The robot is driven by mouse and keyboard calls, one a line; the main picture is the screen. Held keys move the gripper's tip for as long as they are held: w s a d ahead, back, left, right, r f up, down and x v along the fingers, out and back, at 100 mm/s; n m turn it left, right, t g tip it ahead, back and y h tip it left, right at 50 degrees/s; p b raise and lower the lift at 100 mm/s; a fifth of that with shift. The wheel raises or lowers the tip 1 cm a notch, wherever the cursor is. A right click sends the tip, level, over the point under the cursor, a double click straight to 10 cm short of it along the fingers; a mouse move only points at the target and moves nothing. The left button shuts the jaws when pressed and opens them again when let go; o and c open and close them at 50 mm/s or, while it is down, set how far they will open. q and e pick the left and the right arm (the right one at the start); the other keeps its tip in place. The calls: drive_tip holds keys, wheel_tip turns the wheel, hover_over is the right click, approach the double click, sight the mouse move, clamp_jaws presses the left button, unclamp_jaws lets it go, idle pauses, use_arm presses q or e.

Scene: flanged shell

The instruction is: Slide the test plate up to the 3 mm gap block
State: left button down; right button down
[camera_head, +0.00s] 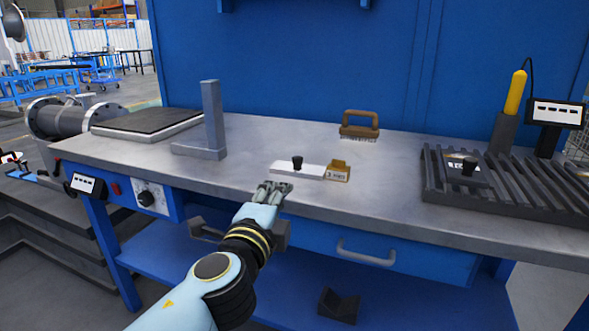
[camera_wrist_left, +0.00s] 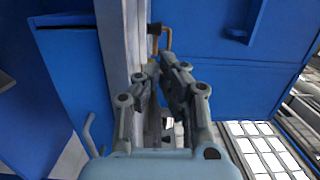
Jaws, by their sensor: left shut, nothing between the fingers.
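The test plate (camera_head: 283,168) is a flat white plate with a black knob, lying on the grey bench top. The tan 3 mm gap block (camera_head: 338,172) stands at the plate's right end; I cannot tell whether they touch. My left gripper (camera_head: 272,187) is shut and empty, at the bench's front edge near the left end of the plate. Its fingers also show in the left wrist view (camera_wrist_left: 163,72), where they hide much of what lies beyond. My right gripper is not in view.
A grey angle stand (camera_head: 212,125) is left of the plate. A brown-handled brush (camera_head: 359,126) lies behind the block; its handle shows in the wrist view (camera_wrist_left: 160,38). A slatted rack (camera_head: 520,205) holds another knobbed plate at right. Bench between block and rack is clear.

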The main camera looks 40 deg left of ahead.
sight(296, 163)
use_arm(q)
drive_tip(key=x, duration=1.2)
drive_tip(key=shift+f+p, duration=0.1)
drive_tip(key=shift+p, duration=0.3)
drive_tip(key=shift+a, duration=0.1)
drive_tip(key=shift+w+a+b, duration=0.25)
drive_tip(key=shift+w+b, duration=0.15)
drive_tip(key=shift+w, duration=0.3)
drive_tip(key=shift+s, duration=0.1)
